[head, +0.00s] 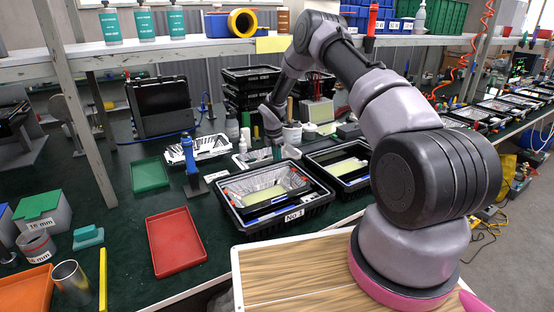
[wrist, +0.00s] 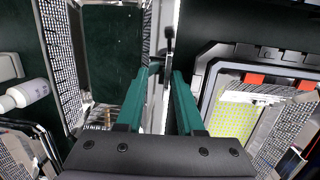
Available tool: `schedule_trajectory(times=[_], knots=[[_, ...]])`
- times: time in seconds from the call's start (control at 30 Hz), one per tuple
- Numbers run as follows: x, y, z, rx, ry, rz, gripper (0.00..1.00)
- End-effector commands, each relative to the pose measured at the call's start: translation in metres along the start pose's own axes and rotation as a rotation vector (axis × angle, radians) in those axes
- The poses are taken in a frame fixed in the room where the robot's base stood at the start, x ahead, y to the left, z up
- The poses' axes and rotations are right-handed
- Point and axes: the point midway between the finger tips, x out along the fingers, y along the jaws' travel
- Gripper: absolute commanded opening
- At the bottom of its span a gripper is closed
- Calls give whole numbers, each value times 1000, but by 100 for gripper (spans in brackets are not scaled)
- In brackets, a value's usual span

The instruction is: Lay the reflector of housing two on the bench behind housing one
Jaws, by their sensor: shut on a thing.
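Housing one (head: 292,216), a black tray labelled No 1, stands on the bench with a silver reflector and yellow-green panel inside. It also shows at right in the wrist view (wrist: 208,82). Housing two (head: 318,160) stands to its right, with its panel bare and no reflector seen in it. My gripper (head: 277,152) is behind housing one. In the wrist view its teal fingers (wrist: 166,95) are shut on one wall of a silver dimpled reflector (wrist: 57,60), with green bench surface showing through its open middle. The reflector (head: 252,158) is partly visible in the head view; whether it touches the bench is unclear.
A white bottle (wrist: 27,93) is close by. Black stacked crates (head: 250,78) stand behind. A red tray (head: 175,243) and green tray (head: 149,175) lie left.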

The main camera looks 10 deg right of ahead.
Motion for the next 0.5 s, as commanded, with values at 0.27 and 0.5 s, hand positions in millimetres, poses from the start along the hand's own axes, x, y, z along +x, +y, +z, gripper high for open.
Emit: schedule_trajectory(times=[0.27, 0.5], knots=[[0, 0, 0, 1, 0, -1, 72], [1, -2, 0, 2, 0, -5, 72]])
